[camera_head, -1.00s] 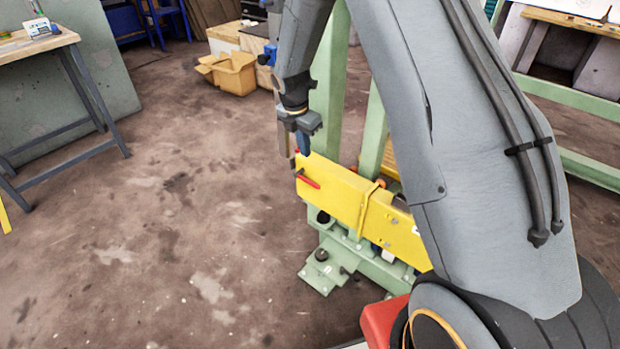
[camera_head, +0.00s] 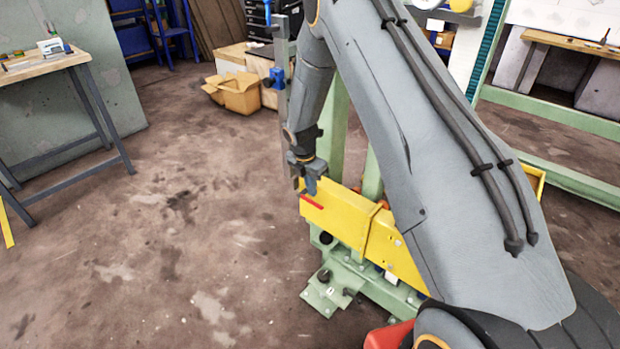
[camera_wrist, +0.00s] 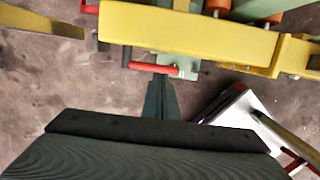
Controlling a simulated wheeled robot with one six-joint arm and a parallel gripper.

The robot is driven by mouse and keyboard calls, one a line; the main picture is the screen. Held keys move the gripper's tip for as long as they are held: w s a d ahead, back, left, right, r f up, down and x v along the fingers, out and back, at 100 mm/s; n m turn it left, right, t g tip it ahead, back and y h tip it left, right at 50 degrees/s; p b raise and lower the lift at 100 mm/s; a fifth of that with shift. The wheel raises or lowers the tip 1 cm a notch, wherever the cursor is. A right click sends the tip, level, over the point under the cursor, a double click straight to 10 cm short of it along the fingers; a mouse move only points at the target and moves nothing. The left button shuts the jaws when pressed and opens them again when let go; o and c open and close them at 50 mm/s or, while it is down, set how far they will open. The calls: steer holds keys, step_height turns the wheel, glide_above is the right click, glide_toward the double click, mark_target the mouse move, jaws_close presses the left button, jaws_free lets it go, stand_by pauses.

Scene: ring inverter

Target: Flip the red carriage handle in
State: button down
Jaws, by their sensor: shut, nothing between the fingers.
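The red carriage handle (camera_head: 312,201) is a short red bar at the left end of the yellow carriage beam (camera_head: 340,213). In the wrist view the red handle (camera_wrist: 155,67) lies roughly parallel to the lower long edge of the yellow beam (camera_wrist: 190,30), slightly off it. My gripper (camera_head: 299,187) is at the beam's left end, just above and left of the handle. In the wrist view my gripper's dark fingers (camera_wrist: 161,82) are together and empty, their tips right by the handle's middle. I cannot tell whether they touch it.
A green machine frame and base (camera_head: 330,290) stand under the beam. A workbench (camera_head: 45,65) is at the left, and an open cardboard box (camera_head: 240,95) sits at the back. The floor left of the machine is clear.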

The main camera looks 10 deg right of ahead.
mark_target(314, 202)
steer(key=shift+w+d+f, duration=0.15)
steer(key=shift+d+f, duration=0.05)
steer(key=shift+f, duration=0.9)
steer(key=shift+w+d+f, duration=0.1)
steer(key=shift+d+f, duration=0.1)
steer(key=shift+f, duration=0.9)
